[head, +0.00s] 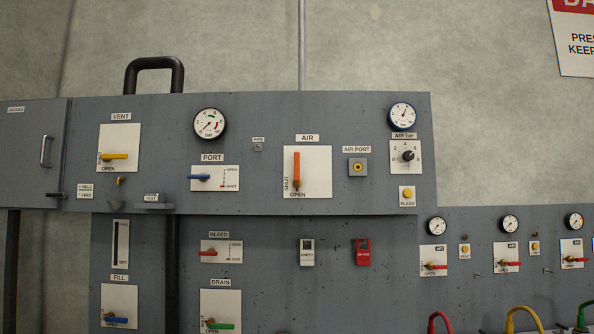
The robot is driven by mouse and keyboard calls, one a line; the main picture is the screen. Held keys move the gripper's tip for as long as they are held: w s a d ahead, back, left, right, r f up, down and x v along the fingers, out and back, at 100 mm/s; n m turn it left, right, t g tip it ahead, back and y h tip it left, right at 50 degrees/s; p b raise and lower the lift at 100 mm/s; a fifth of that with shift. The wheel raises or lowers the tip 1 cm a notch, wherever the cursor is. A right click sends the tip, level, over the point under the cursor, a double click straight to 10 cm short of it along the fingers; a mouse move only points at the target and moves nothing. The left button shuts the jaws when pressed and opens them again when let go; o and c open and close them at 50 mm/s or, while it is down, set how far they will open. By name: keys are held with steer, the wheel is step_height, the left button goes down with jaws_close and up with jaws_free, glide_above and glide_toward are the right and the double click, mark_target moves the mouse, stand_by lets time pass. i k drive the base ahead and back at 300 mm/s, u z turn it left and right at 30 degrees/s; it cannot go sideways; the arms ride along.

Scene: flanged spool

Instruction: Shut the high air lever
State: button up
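The high air lever is an orange handle (297,166) on a white plate (320,170) under the AIR label (307,138), on the upper grey panel. The handle stands upright, with its pivot near the plate's lower left. The word SHUT runs vertically beside the pivot on the left, and OPEN is written below it. Nothing hides the lever. My gripper is not in view.
A yellow VENT lever (115,156) and blue PORT lever (200,177) are to the left. The AIR PORT fitting (357,167) and AIR bar knob (407,156) are to the right. Smaller red AIR levers (435,267) sit lower right. The wall area before the lever looks clear.

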mark_target(296, 183)
steer(key=u, duration=0.3)
steer(key=k, duration=0.4)
steer(key=u, duration=1)
steer(key=k, duration=0.95)
steer(key=u, duration=0.7)
steer(key=i, duration=1.35)
steer(key=z, duration=0.4)
steer(key=i, duration=1.7)
steer(key=z, duration=1.55)
steer(key=i, duration=0.9)
steer(key=z, duration=1)
steer(key=i, duration=0.25)
steer(key=z, duration=0.25)
